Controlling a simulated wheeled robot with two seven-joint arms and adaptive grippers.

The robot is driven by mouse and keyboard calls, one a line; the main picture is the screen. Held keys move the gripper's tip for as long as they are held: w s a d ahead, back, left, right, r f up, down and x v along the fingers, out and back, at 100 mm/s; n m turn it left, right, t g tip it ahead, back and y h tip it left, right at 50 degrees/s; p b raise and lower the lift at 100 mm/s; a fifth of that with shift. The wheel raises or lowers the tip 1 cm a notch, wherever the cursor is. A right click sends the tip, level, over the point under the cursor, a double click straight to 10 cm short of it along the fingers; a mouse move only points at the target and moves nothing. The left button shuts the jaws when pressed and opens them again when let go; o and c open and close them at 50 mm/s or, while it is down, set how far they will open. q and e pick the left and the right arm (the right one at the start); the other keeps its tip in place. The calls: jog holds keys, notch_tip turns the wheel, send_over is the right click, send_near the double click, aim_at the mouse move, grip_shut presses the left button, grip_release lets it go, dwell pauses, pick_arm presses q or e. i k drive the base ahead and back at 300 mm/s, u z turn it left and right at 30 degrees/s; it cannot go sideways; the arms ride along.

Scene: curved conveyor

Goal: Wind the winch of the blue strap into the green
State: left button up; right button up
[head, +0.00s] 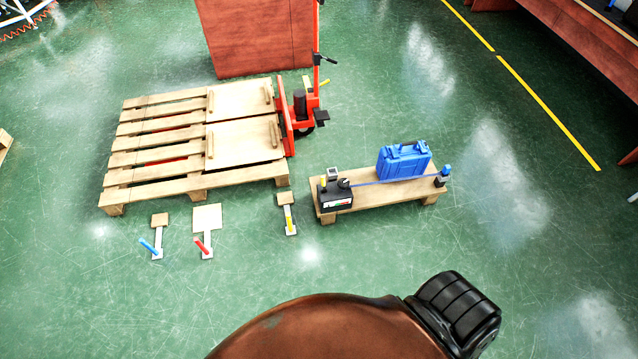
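The winch (334,198) is a black box at the left end of a low wooden bench (374,201). A small strip in red, green and white (337,203) is on its front; where it reads is too small to tell. A dark round knob (344,183), a small grey-framed part and a short yellow piece sit on top. The blue strap (385,181) runs from the winch across the front of a blue case (404,160) to a dark post with a blue top (443,175) at the bench's right end. Neither gripper is in view.
Left of the bench are a wooden pallet (150,160) with two handled boards and a red pallet jack (301,110). Floor stands with a blue lever (150,247), a red lever (202,246) and a yellow lever (289,220) stand before it. Green floor in front is clear.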

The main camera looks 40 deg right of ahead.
aim_at(343, 183)
jog(key=u, duration=2.8)
jog(key=k, duration=2.8)
jog(key=z, duration=1.35)
